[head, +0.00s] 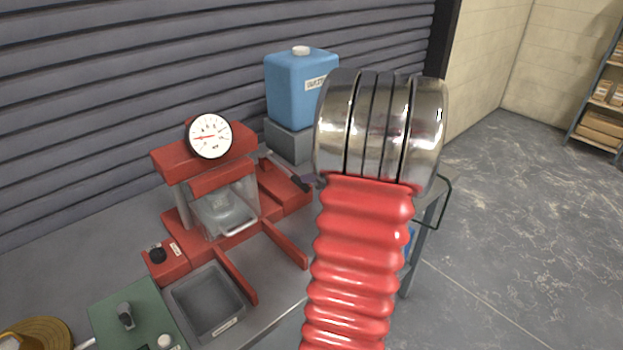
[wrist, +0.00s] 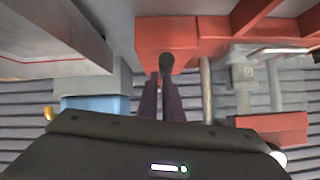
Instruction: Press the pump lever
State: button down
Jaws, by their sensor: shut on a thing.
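The red press (head: 178,165) with a round white gauge (head: 210,136) stands on the bench in the head view. Its red pump block (head: 285,190) is at the right side, and it shows upside down in the wrist view (wrist: 185,38). The pump lever (wrist: 166,64), with a dark rounded end, lies at my fingertips. My gripper (wrist: 162,88) is shut on it with two dark fingers. In the head view my arm hides most of the gripper; only a dark fingertip part (head: 308,180) shows beside the pump block.
A blue canister (head: 300,90) stands on a grey block behind the pump. A grey tray (head: 207,302) and a green box (head: 125,310) are at the front left. Red rails stick out from the press front. Open floor lies to the right of the bench.

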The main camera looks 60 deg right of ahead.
jog(key=shift+a+f+y, duration=0.15)
jog(key=shift+a+f, duration=0.1)
jog(key=shift+f, duration=0.3)
jog(key=shift+a+f+y, duration=0.15)
jog(key=shift+a+f, duration=0.1)
jog(key=shift+f, duration=0.25)
jog(key=shift+d+r, duration=0.15)
jog(key=shift+r, duration=0.4)
jog(key=d+v, duration=0.1)
jog(key=v, duration=1.1)
jog(key=shift+s+f, duration=0.2)
jog(key=shift+f, duration=0.1)
